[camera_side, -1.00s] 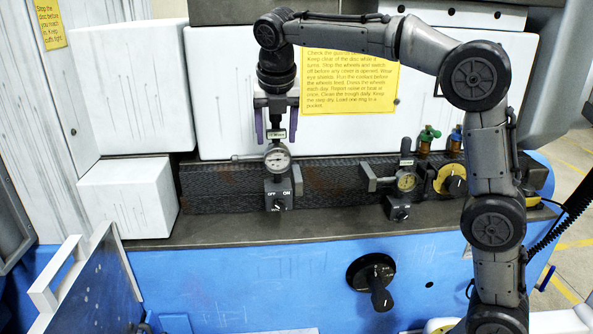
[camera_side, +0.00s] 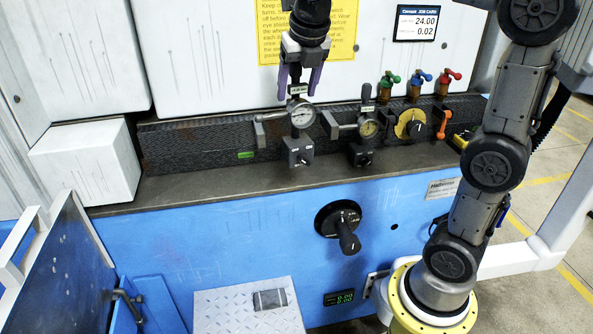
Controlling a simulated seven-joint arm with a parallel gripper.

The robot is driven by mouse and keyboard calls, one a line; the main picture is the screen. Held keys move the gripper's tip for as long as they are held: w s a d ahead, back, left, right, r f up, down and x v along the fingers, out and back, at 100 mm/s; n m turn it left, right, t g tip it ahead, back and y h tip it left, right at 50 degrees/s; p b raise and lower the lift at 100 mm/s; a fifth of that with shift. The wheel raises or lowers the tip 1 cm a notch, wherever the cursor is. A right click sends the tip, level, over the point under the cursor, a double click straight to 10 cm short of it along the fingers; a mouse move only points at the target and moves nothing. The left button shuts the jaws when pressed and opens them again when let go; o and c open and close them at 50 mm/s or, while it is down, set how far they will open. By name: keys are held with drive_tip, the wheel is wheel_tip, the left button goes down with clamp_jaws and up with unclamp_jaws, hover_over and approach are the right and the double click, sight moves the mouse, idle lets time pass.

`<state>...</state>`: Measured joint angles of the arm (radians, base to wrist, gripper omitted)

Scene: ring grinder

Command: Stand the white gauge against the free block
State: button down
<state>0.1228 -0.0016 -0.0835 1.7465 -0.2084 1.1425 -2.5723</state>
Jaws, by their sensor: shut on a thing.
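The white gauge (camera_side: 301,115) is a round white dial on a dark upright stem, with a side arm to its left and a dark switch block (camera_side: 298,152) below. My gripper (camera_side: 299,88) is above it, its purple-sided fingers shut on the labelled stem. The gauge hangs upright in front of the dark textured rail; I cannot tell whether its block touches the ledge. A second gauge with a yellowish dial (camera_side: 368,128) stands just to the right on its own dark switch block (camera_side: 361,155). The two switch blocks are apart. Which block is the free one is not clear.
Green, blue and red valves (camera_side: 420,82) and a yellow-ringed knob (camera_side: 410,124) are at the right. A white box (camera_side: 86,162) stands at the ledge's left end. The ledge (camera_side: 210,178) between is clear. A black crank (camera_side: 340,222) sticks out below.

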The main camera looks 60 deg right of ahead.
drive_tip(key=s+d+r+m, duration=0.1)
drive_tip(key=s+d+r, duration=0.1)
drive_tip(key=s+d, duration=0.3)
drive_tip(key=w+d+f, duration=0.5)
drive_tip(key=w+f, duration=0.7)
drive_tip(key=f, duration=0.1)
drive_tip(key=shift+m+h, duration=0.3)
drive_tip(key=shift+d+f, duration=0.1)
drive_tip(key=shift+c, duration=0.2)
unclamp_jaws()
drive_tip(key=shift+s+f, duration=0.15)
drive_tip(key=shift+f, duration=0.1)
drive_tip(key=shift+r, duration=0.1)
